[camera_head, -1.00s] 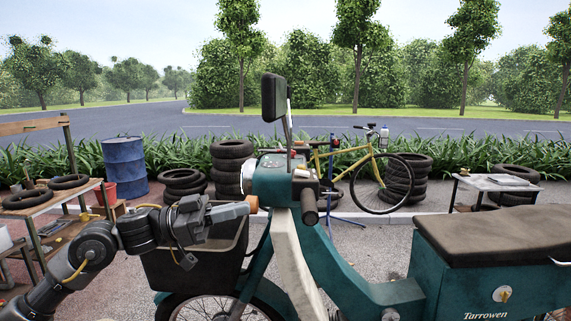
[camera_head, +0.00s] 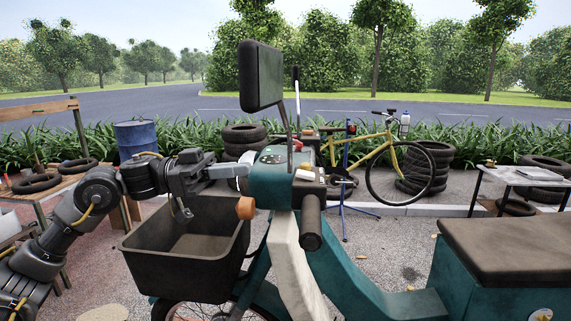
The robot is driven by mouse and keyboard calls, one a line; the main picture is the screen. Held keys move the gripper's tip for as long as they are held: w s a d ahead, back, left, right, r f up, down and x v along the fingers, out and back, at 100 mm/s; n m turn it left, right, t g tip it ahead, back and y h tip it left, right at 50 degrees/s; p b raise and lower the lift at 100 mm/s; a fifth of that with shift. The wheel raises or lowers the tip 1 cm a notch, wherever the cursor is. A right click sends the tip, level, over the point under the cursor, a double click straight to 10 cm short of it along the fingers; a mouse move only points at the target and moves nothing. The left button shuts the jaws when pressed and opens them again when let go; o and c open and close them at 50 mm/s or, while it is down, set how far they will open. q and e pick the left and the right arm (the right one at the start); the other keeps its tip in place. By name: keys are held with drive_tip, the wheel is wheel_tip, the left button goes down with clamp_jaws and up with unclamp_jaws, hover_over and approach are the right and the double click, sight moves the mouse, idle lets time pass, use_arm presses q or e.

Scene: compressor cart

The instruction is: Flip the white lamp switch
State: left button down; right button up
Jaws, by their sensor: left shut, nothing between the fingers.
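A teal scooter's handlebar head (camera_head: 270,180) stands in the middle of the camera_head view. A small pale piece (camera_head: 305,174) sits on top of it, just above the dark handgrip (camera_head: 311,222); it may be the white lamp switch, but it is too small to be sure. My left gripper (camera_head: 238,170) is shut and empty. It reaches in from the left, above the front basket, with its fingertips at the left side of the handlebar head. I cannot tell whether they touch it. My right gripper is not in view.
A dark mirror (camera_head: 261,76) stands above the handlebar, and a deep basket (camera_head: 187,262) hangs below. A brown seat (camera_head: 510,250) is at right. A yellow bicycle (camera_head: 393,165) and tyres stand behind.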

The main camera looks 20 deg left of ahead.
sight(305, 175)
use_arm(q)
drive_tip(key=p+x, duration=0.4)
drive_tip(key=x, duration=0.6)
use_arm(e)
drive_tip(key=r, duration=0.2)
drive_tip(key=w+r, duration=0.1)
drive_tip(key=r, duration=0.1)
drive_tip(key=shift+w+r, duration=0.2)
use_arm(q)
drive_tip(key=shift+w+f, duration=0.15)
